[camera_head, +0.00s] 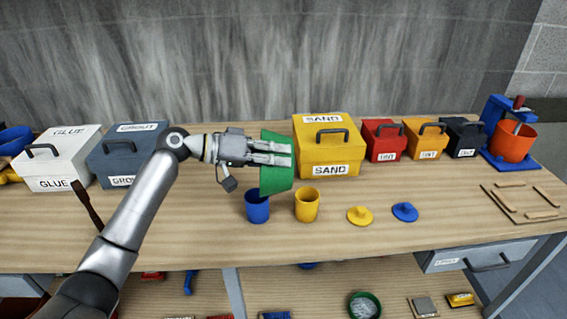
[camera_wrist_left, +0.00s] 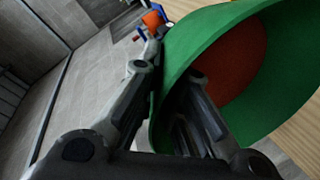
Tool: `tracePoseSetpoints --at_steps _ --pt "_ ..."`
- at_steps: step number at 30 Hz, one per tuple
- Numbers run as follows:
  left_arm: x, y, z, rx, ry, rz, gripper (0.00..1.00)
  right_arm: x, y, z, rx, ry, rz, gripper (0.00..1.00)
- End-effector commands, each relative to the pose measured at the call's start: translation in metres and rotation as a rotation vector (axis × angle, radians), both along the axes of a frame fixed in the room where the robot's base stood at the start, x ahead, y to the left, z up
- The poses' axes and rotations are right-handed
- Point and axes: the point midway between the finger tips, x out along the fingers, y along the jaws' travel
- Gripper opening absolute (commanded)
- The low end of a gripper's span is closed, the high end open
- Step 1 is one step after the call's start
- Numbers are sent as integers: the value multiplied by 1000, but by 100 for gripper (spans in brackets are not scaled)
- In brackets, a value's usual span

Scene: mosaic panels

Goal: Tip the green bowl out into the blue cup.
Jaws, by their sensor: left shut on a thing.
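The green bowl (camera_head: 279,178) is held tilted on its side above the bench by my left gripper (camera_head: 282,153). The gripper is shut on the bowl's wall, which also shows close up in the left wrist view (camera_wrist_left: 220,38). A reddish-brown content (camera_wrist_left: 232,75) shows inside the bowl there. The blue cup (camera_head: 257,207) stands upright on the bench below and a little left of the bowl. The bowl's lower edge is just above the cup's right side. The inside of the cup is too small to make out. My right gripper is not in view.
A yellow cup (camera_head: 306,205) stands right beside the blue one. A yellow lid (camera_head: 359,216) and a blue lid (camera_head: 404,212) lie further right. The yellow SAND box (camera_head: 312,152) and other labelled boxes line the back. The bench front is mostly clear.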

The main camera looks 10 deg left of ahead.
Motion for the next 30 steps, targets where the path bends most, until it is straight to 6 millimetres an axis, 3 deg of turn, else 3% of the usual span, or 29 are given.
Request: tracePoseSetpoints --at_steps 30 --pt "-8 37 -3 -283 -62 1 0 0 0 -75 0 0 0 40"
